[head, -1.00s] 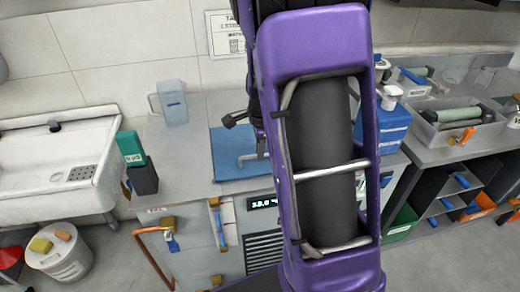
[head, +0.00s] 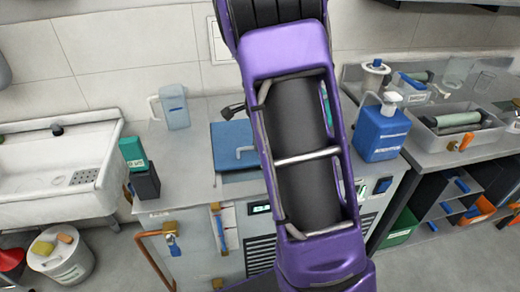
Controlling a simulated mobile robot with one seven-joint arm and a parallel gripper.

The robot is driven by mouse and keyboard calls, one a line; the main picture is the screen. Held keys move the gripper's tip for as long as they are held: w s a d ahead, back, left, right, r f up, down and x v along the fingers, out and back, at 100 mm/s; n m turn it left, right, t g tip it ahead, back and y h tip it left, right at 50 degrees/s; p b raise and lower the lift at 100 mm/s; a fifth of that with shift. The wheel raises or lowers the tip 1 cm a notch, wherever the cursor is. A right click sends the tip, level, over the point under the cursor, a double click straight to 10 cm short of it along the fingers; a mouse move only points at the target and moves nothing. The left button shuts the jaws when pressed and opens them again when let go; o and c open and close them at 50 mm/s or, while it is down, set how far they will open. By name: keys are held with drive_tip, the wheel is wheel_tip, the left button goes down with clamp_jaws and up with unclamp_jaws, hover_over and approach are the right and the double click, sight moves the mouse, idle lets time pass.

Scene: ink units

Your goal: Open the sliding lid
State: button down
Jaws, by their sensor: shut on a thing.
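A blue lid (head: 230,146) with a pale grey bar handle (head: 246,152) lies flat in the top of the steel counter. Its right part is hidden behind my purple arm. A dark piece, possibly part of my wrist, sticks out left of the arm just above the lid. My gripper's fingers are hidden behind my arm, so their contact with the handle does not show.
A clear jug (head: 173,106) stands behind left of the lid, and a green-and-black box (head: 142,170) at the counter's left edge. A blue pump bottle (head: 381,132) stands right of my arm. A sink (head: 55,165) is at left, a grey tray (head: 440,138) at right.

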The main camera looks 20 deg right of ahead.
drive_tip(key=w+p, duration=0.1)
drive_tip(key=w, duration=0.3)
drive_tip(key=w+d+p, duration=0.1)
drive_tip(key=w, duration=0.2)
drive_tip(key=w+d+p, duration=0.1)
drive_tip(key=w, duration=0.3)
drive_tip(key=shift+w+d, duration=0.2)
drive_tip(key=shift+w, duration=0.1)
drive_tip(key=c, duration=0.9)
unclamp_jaws()
drive_tip(key=shift+r, duration=0.1)
drive_tip(key=s+r, duration=0.1)
drive_tip(key=r, duration=0.4)
drive_tip(key=s+r, duration=0.1)
drive_tip(key=r, duration=0.5)
drive_tip(key=s+r, duration=0.1)
drive_tip(key=r, duration=0.5)
drive_tip(key=shift+s+a+p, duration=0.25)
drive_tip(key=shift+a+p, duration=0.1)
drive_tip(key=shift+p, duration=0.05)
